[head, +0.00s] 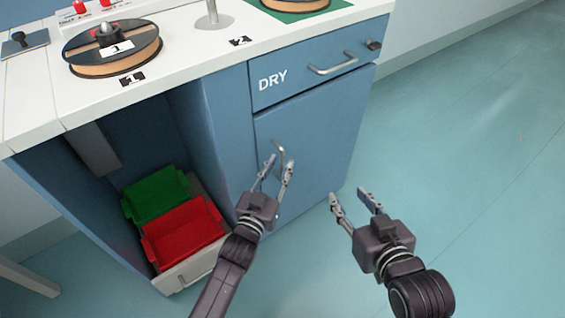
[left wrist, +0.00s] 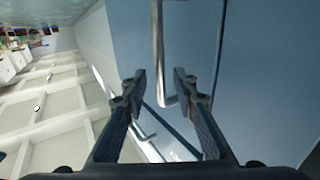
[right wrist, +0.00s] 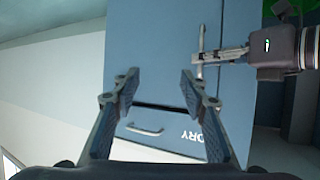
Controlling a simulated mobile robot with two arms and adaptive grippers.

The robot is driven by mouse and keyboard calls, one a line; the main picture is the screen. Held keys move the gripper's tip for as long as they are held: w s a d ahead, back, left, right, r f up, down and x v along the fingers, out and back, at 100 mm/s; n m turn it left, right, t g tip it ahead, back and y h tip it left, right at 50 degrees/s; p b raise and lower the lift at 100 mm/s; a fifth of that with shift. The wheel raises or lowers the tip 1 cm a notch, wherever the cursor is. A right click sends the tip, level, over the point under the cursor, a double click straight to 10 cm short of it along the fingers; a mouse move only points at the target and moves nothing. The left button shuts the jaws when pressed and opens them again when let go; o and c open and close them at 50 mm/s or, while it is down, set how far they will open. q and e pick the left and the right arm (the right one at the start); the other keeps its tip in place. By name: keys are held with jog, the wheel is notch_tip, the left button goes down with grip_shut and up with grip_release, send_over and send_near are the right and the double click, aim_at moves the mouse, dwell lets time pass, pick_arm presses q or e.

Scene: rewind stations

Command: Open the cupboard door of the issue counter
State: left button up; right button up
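The blue cupboard door (head: 312,150) of the issue counter is closed, below a drawer marked DRY (head: 315,72). Its upright metal bar handle (head: 280,154) also shows in the left wrist view (left wrist: 158,50) and the right wrist view (right wrist: 200,50). My left gripper (head: 278,168) is open at the handle. In the left wrist view its fingertips (left wrist: 165,75) stand on either side of the handle's end, with gaps visible. My right gripper (head: 351,196) is open and empty, out to the right of the door. In its wrist view the fingers (right wrist: 158,78) face the counter front.
The counter top (head: 190,50) carries spools on numbered spots. Left of the door is an open bay with a green bin (head: 157,196) and a red bin (head: 185,234) on a pull-out tray (head: 190,277). The floor (head: 470,170) to the right is clear.

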pick_arm(q)
jog(key=shift+x, duration=1.15)
pick_arm(e)
jog(key=shift+t, duration=0.9)
jog(key=shift+w+a+r, duration=0.15)
jog(key=shift+w+r, duration=0.15)
jog(key=shift+r, duration=0.3)
jog(key=shift+w+a+r, duration=0.15)
jog(key=shift+w+r, duration=0.1)
jog(key=shift+r, duration=0.35)
jog(key=shift+w+a+r, duration=0.15)
jog(key=shift+w+r, duration=0.15)
jog(key=shift+r, duration=0.3)
pick_arm(q)
jog(key=shift+c, duration=0.4)
grip_shut()
